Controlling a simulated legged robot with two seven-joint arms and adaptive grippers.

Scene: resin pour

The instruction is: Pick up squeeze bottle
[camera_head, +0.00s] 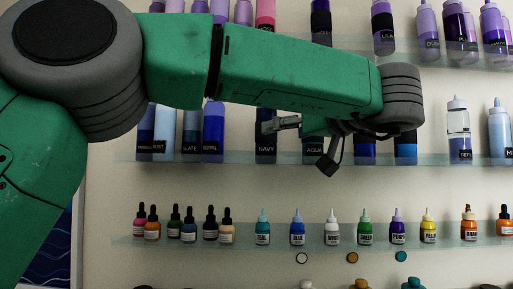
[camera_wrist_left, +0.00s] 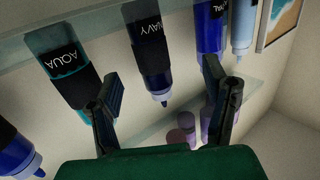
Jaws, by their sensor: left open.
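My left gripper (camera_head: 298,146) is open in front of the middle shelf, its fingers pointing toward the bottles near the NAVY and AQUA labels. In the left wrist view, which is upside down, the two fingers (camera_wrist_left: 161,72) are spread wide with nothing held. The dark NAVY squeeze bottle (camera_wrist_left: 150,45) appears in the gap between them, beyond the fingertips. The teal AQUA bottle (camera_wrist_left: 66,62) is left of it in that view. In the head view the NAVY bottle (camera_head: 265,148) is partly hidden by my arm. My right gripper is not in view.
Small squeeze bottles, including a blue one (camera_head: 297,231) and a white one (camera_head: 331,231), line the lower glass shelf (camera_head: 280,243). More bottles, such as a purple one (camera_head: 427,30), stand on the top shelf. Neighbouring bottles sit close to the NAVY one. A framed picture (camera_wrist_left: 280,22) hangs nearby.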

